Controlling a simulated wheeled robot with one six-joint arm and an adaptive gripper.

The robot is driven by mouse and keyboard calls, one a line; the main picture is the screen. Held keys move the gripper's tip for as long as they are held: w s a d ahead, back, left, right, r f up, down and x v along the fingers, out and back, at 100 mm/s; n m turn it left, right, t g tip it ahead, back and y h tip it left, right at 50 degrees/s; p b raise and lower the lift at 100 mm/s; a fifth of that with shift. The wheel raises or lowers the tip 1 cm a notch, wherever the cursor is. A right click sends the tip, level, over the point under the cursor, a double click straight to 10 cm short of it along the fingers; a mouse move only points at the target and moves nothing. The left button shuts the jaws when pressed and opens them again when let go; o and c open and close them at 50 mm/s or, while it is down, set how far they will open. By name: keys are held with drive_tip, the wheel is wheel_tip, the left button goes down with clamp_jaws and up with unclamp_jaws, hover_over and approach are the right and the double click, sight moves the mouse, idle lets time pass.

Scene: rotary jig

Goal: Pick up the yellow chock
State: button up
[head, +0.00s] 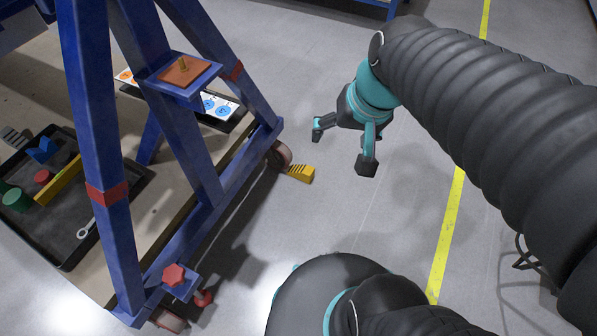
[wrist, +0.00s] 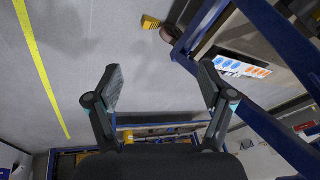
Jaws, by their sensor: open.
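The yellow chock (head: 301,173) is a small wedge with dark ridges on its sloped side. It lies on the grey floor against a caster wheel (head: 279,154) of the blue frame. In the wrist view the chock (wrist: 151,22) shows near the top edge, beside the same wheel (wrist: 169,33). My gripper (head: 342,148) is open and empty, above the floor to the right of the chock in the head view. The chock lies beyond the fingertips.
The blue frame (head: 203,150) on casters stands at left, with a wooden deck and a black tray (head: 72,236) of parts. A red knob (head: 173,275) sits low on it. A yellow floor line (head: 447,235) runs at right. Floor right of the chock is clear.

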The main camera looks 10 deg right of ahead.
drive_tip(key=w+f+m+g+y+b, duration=0.25)
drive_tip(key=w+f+m+y, duration=0.7)
drive_tip(key=w+f, duration=1.35)
drive_tip(key=w+d+f+m+t+b, duration=0.1)
drive_tip(key=w+d+f+m, duration=0.2)
drive_tip(key=f, duration=0.5)
drive_tip(key=w+d+f+m+t+b, duration=0.1)
drive_tip(key=w+d+f+m+t, duration=0.2)
drive_tip(key=f, duration=0.5)
drive_tip(key=m+t+b, duration=0.2)
drive_tip(key=m+t, duration=0.1)
drive_tip(key=m, duration=0.5)
approach(303, 172)
drive_tip(key=d, duration=0.2)
drive_tip(key=shift+w+d+f+g, duration=0.1)
drive_tip(key=shift+d+f+g, duration=0.15)
drive_tip(key=shift+d+f, duration=0.15)
drive_tip(key=shift+w+a+f, duration=0.1)
drive_tip(key=shift+a+f, duration=0.1)
drive_tip(key=shift+f, duration=0.05)
drive_tip(key=b+x, duration=0.1)
drive_tip(key=x, duration=1.2)
drive_tip(key=shift+w+d+f, duration=0.1)
drive_tip(key=shift+w+f, duration=0.05)
drive_tip(key=shift+f, duration=0.1)
drive_tip(key=c, duration=1.4)
